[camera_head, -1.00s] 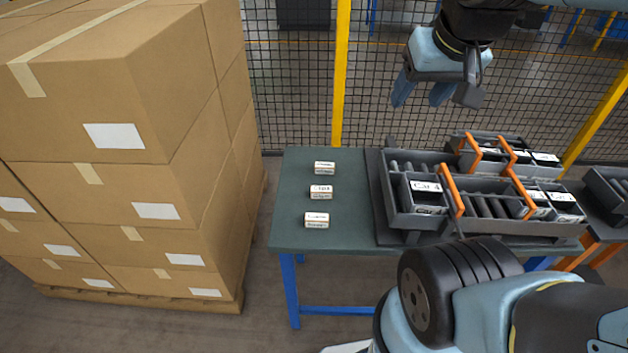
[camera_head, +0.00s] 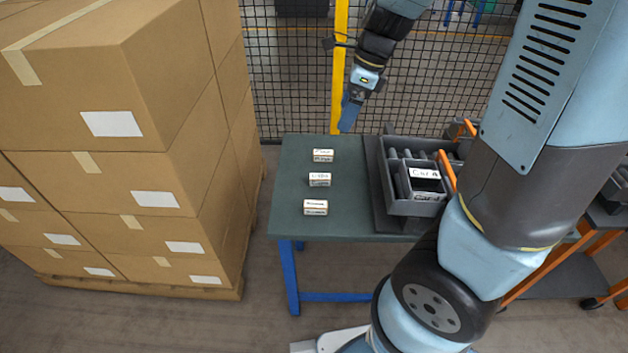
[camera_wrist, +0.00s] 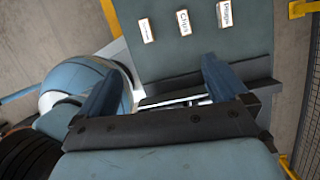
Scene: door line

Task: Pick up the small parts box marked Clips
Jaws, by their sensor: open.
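The Clips box (camera_head: 319,180) is a small white box with brownish sides, the middle of three in a row on the green table top (camera_head: 290,225). In the wrist view the box (camera_wrist: 184,22) shows its Clips label. Beside it is the Plugs box (camera_wrist: 225,14), and on the other side a third box (camera_wrist: 147,30) whose label I cannot read. My gripper (camera_head: 348,116) is above the table's back edge, up and right of the boxes in the head view. Its two blue fingers (camera_wrist: 162,86) are apart and empty, clear of every box.
A dark grey organiser (camera_head: 415,207) with orange handles stands on the table's right, partly hidden by my arm. Stacked cartons (camera_head: 150,170) on a pallet stand left. A mesh fence (camera_head: 285,90) with a yellow post (camera_head: 339,60) is behind. The table around the boxes is bare.

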